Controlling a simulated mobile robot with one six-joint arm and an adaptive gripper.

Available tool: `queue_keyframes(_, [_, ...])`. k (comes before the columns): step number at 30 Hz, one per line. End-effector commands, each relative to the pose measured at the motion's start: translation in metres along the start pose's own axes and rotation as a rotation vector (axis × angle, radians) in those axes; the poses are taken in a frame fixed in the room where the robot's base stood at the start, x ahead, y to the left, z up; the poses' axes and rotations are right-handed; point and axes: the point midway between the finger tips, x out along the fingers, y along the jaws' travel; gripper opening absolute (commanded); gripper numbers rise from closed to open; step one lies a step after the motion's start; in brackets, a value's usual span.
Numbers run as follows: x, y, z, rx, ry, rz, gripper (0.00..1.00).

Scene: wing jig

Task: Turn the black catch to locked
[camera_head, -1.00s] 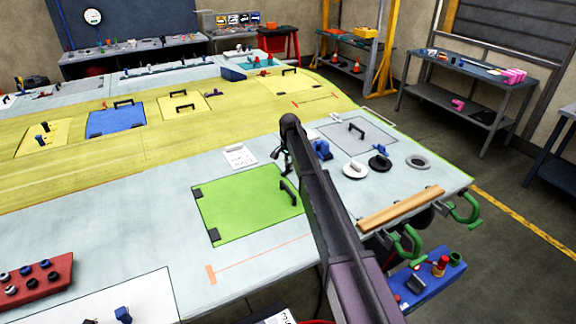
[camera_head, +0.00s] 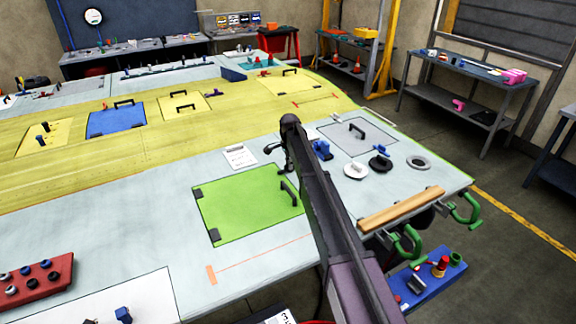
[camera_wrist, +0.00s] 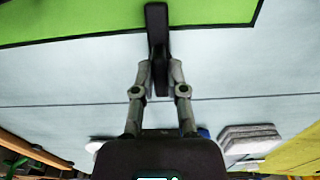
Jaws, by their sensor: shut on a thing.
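The black catch (camera_wrist: 156,18) is a dark elongated bar in the wrist view. Its far end overlaps the edge of the green panel (camera_wrist: 90,18), and its near end is between my fingertips. My gripper (camera_wrist: 160,75) is shut on it, one grey finger on each side. In the head view my gripper (camera_head: 287,163) is low over the pale wing skin, near the top right corner of the green panel (camera_head: 245,208). My arm and wrist hide the catch there. I cannot read any locked mark.
A blue part (camera_head: 321,150), a white round piece (camera_head: 355,170), a black round piece (camera_head: 380,163) and a grey ring (camera_head: 418,162) stand right of my arm. A wooden strip (camera_head: 402,208) with green clamps (camera_head: 467,210) lines the near edge.

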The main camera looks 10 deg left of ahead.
Motion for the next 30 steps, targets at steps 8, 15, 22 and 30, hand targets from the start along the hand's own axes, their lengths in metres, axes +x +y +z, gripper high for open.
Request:
queue_keyframes(8, [0.001, 0.005, 0.0, 0.001, 0.0, 0.01, 0.35])
queue_keyframes(15, [0.0, 0.003, 0.001, -0.001, 0.0, 0.006, 0.51])
queue_keyframes(22, [-0.001, 0.002, 0.001, -0.002, 0.0, 0.004, 0.51])
queue_keyframes(30, [-0.02, 0.001, 0.001, -0.002, 0.0, 0.003, 0.51])
